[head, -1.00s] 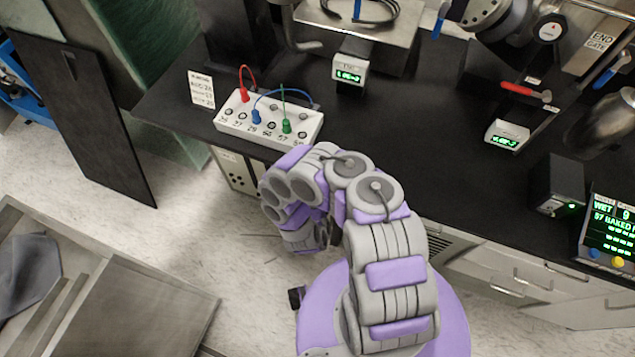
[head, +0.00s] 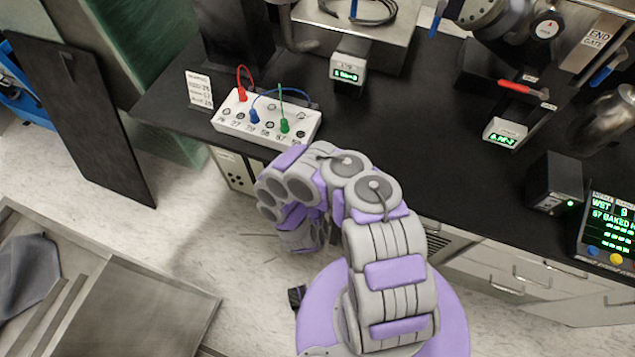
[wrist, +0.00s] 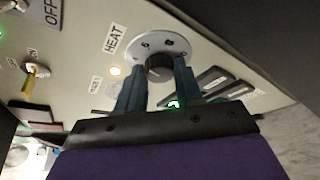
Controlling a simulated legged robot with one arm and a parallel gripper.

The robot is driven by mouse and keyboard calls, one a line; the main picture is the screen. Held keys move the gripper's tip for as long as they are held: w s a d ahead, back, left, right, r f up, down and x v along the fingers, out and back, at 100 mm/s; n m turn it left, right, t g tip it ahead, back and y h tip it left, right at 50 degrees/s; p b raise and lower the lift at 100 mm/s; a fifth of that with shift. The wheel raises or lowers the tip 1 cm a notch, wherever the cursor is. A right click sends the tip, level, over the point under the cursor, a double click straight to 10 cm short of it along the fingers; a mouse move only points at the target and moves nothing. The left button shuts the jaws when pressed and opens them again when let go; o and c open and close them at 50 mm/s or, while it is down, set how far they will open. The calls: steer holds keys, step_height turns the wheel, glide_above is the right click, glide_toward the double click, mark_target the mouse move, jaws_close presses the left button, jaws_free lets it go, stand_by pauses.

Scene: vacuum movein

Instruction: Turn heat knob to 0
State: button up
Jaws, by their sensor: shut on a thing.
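The heat knob (wrist: 160,65) is a dark round knob on a pale dial plate with numbers, beside a label reading HEAT (wrist: 114,40), in the wrist view. My gripper (wrist: 158,80) has its two blue-grey fingers on either side of the knob, shut on it. The fingers cover the lower part of the dial, and the knob's exact setting cannot be read. In the head view, my arm hides the gripper and the knob; the panelled unit (head: 235,170) under the bench shows just left of the arm.
In the wrist view, a brass-coloured switch (wrist: 36,78) and an OFF label (wrist: 50,12) are left of the dial. In the head view, a white jack box (head: 265,122) with cables stands on the black bench (head: 400,130) above my arm.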

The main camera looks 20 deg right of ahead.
steer(key=n+g+h, duration=0.1)
steer(key=n+h, duration=0.2)
steer(key=n, duration=0.2)
steer(key=a+n+g+h, duration=0.1)
steer(key=n+g+h, duration=0.1)
steer(key=n, duration=0.3)
steer(key=w+n+g+h, duration=0.1)
steer(key=n+g+h, duration=0.1)
steer(key=n+h, duration=0.2)
steer(key=shift+a+f+n, duration=0.15)
steer(key=shift+a+n, duration=0.05)
steer(key=shift+n, duration=0.9)
stand_by(0.3)
steer(key=o, duration=0.9)
steer(key=shift+w, duration=0.1)
steer(key=shift+c, duration=0.2)
steer(key=shift+o, duration=0.9)
steer(key=shift+s, duration=0.2)
